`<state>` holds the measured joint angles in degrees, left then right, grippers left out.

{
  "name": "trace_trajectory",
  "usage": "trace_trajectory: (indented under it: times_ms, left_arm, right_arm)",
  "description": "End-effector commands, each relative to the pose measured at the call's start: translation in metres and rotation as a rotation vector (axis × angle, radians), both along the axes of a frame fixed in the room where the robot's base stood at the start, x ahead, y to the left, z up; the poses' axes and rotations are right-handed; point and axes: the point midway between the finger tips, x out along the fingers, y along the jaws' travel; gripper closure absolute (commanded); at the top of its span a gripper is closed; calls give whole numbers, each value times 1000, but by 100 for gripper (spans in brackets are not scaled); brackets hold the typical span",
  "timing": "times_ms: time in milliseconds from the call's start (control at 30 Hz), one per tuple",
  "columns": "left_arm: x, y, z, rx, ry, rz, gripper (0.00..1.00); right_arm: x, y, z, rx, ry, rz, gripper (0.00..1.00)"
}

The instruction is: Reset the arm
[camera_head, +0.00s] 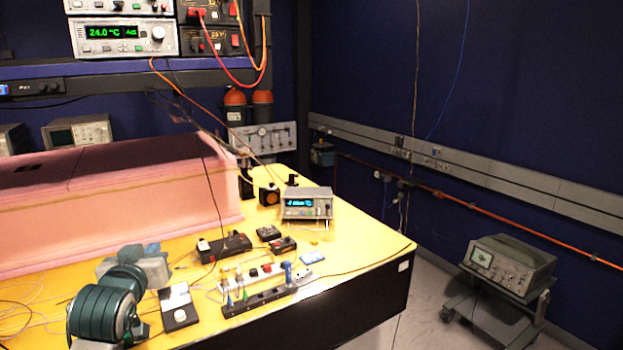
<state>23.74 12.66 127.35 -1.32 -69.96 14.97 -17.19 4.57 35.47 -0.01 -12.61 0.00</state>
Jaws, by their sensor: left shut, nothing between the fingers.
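My left arm comes in at the lower left over the yellow bench, with dark teal rounded links. My left gripper (150,266) is the grey part beyond them, near the pink foam wall. It is shut with nothing held; its fingertips are small and hard to make out. My right gripper is not in view. The pink foam enclosure (120,205) stands along the left and back of the yellow bench (355,240).
Small black boxes (225,246), a terminal strip (258,300) and a display instrument (307,204) stand on the bench. Cables hang from the instruments above. The bench's right end is mostly clear. An oscilloscope (508,266) on a cart stands on the floor at right.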

Motion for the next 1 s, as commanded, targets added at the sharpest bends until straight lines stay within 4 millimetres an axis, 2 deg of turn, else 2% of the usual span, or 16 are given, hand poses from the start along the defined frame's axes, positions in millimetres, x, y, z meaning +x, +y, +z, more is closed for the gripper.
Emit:
trace_trajectory:
  times_ms: [33, 200, 367, 500, 600, 700, 1000]
  left_arm:
    - [-12, -4, -36, 6, 75, -6, 100]
    - [-62, -13, -135, 31, 305, -26, 100]
    - [-126, -21, -216, 51, 520, -54, 100]
    - [-191, -28, -272, 65, 704, -80, 100]
    - [-233, -32, -300, 73, 817, -99, 100]
    - [-269, -35, -319, 78, 905, -116, 100]
    - [-352, -41, -349, 84, 1103, -156, 100]
  right_arm:
    - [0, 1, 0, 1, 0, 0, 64]
    - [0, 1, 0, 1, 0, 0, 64]
    - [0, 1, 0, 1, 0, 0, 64]
    - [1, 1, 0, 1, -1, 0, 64]
    - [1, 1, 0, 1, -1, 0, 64]
    - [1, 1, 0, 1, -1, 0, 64]
    - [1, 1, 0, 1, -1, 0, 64]
